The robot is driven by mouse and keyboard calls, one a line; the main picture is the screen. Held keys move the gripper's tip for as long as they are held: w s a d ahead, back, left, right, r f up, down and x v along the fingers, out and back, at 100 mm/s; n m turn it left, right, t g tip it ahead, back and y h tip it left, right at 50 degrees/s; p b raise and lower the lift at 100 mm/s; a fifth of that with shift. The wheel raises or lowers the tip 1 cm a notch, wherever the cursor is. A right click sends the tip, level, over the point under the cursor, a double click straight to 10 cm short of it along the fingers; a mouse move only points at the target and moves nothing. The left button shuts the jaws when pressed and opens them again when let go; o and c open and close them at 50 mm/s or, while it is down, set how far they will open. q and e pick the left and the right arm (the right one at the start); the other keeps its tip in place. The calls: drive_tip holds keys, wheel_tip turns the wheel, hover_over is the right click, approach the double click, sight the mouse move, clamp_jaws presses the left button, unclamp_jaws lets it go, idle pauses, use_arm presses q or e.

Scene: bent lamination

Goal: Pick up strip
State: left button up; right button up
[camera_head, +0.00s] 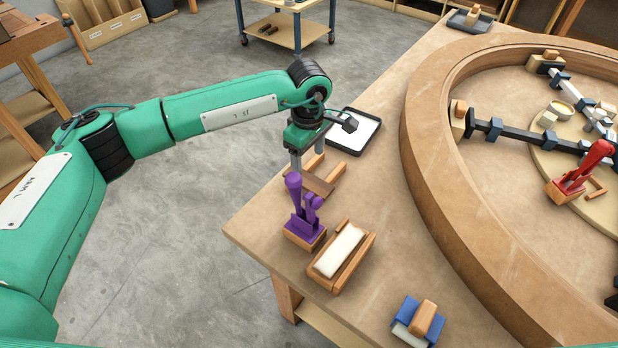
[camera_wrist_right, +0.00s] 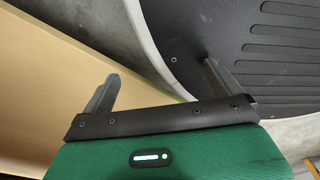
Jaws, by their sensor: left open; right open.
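My left gripper (camera_head: 308,158) points down over the left part of the table, with its jaws apart. It is above or beside a small open wooden holder (camera_head: 324,181); I cannot tell whether they touch. I cannot make out a separate loose strip for sure. A large curved wooden ring (camera_head: 437,165) lies on the table to the right of the gripper. In the right wrist view my right gripper (camera_wrist_right: 158,82) is open, with nothing between its fingers. A plain tan surface (camera_wrist_right: 55,75) shows beyond it.
A purple clamp (camera_head: 304,215), a wooden tray with a white pad (camera_head: 341,250) and a blue block with a wooden grip (camera_head: 420,318) stand near the table's front edge. A black-rimmed tray (camera_head: 366,122) lies behind the gripper. A red clamp (camera_head: 580,175) stands inside the ring.

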sight(308, 180)
use_arm(q)
drive_tip(key=shift+f, duration=0.4)
drive_tip(key=shift+s+f+p, duration=0.2)
drive_tip(key=shift+f+p, duration=0.15)
drive_tip(key=shift+f, duration=0.25)
wheel_tip(308, 180, down, 4)
drive_tip(key=shift+s+r+p, duration=0.15)
drive_tip(key=shift+r+p, duration=0.05)
drive_tip(key=shift+p, duration=0.35)
drive_tip(key=shift+f, duration=0.35)
use_arm(e)
drive_tip(key=shift+s+d+r, duration=0.15)
drive_tip(key=shift+d, duration=0.25)
drive_tip(key=shift+s+d+r, duration=0.1)
drive_tip(key=shift+d+r, duration=0.05)
drive_tip(key=shift+d, duration=0.2)
use_arm(q)
drive_tip(key=shift+c, duration=0.5)
drive_tip(key=c, duration=1)
